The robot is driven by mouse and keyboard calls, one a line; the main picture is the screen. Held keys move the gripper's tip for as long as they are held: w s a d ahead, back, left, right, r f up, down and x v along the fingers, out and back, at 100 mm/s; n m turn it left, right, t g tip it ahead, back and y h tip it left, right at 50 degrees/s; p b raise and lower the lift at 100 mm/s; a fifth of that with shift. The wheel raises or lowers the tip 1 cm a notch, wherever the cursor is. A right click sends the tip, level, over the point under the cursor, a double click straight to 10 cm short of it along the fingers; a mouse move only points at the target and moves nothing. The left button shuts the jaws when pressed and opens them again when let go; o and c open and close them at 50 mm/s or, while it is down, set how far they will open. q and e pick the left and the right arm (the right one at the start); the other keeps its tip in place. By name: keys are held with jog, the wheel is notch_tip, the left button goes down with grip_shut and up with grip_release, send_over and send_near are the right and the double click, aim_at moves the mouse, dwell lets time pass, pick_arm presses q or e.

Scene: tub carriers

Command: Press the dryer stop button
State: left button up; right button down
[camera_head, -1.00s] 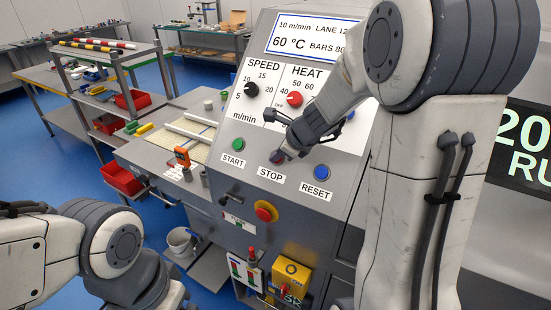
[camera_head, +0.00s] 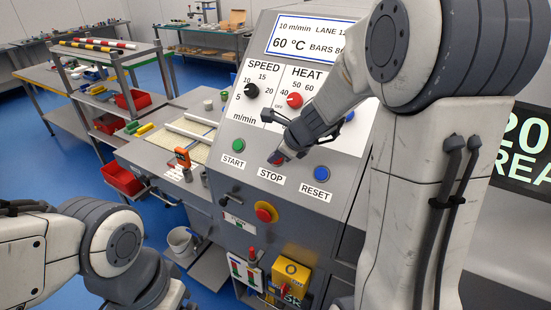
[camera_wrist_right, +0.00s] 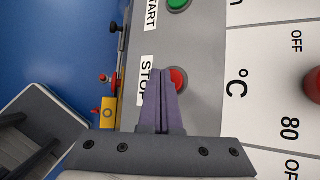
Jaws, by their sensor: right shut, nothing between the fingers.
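The red stop button (camera_head: 275,159) sits on the sloped grey panel above the STOP label (camera_head: 271,177), between the green start button (camera_head: 238,145) and the blue reset button (camera_head: 321,172). My right gripper (camera_head: 283,156) is shut and empty, its fingertips at the stop button and partly covering it. In the right wrist view the shut fingers (camera_wrist_right: 162,80) overlap the edge of the red button (camera_wrist_right: 179,80). Whether the tips touch or press it cannot be told. My left arm shows at lower left, but its gripper is out of view.
The speed knob (camera_head: 251,89) and red heat knob (camera_head: 295,100) are above the buttons. A red-and-yellow emergency knob (camera_head: 266,212) is below. A display (camera_head: 524,145) at right reads "REA", cut off. A bench with a mesh belt (camera_head: 184,143) stands left.

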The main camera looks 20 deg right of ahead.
jog(key=s+a+r+p, duration=0.1)
jog(key=r, duration=0.1)
jog(key=s+a+r+p, duration=0.1)
jog(key=a+p, duration=0.1)
jog(key=shift+s+a+r, duration=0.15)
jog(key=shift+s+r, duration=0.15)
jog(key=shift+r, duration=0.1)
dwell(0.5)
jog(key=s+a+f+n+g+y+b, duration=0.1)
jog(key=s+a+f+n+g+b, duration=0.15)
jog(key=s+a+n, duration=0.45)
jog(key=s+a+f+n+g+y+b, duration=0.1)
jog(key=s+a+f+n+g+b, duration=0.2)
jog(key=a+n, duration=0.5)
jog(key=s+f+n+g+h+b, duration=0.1)
jog(key=s+f+n+b, duration=0.1)
jog(key=s+n, duration=0.6)
jog(key=s+f+n+g+h+b, duration=0.1)
jog(key=s+f+n, duration=0.3)
jog(key=s+n, duration=0.5)
jog(key=shift+f+n+h+b, duration=0.35)
jog(key=shift+n+h+b, duration=0.25)
jog(key=shift+n, duration=0.6)
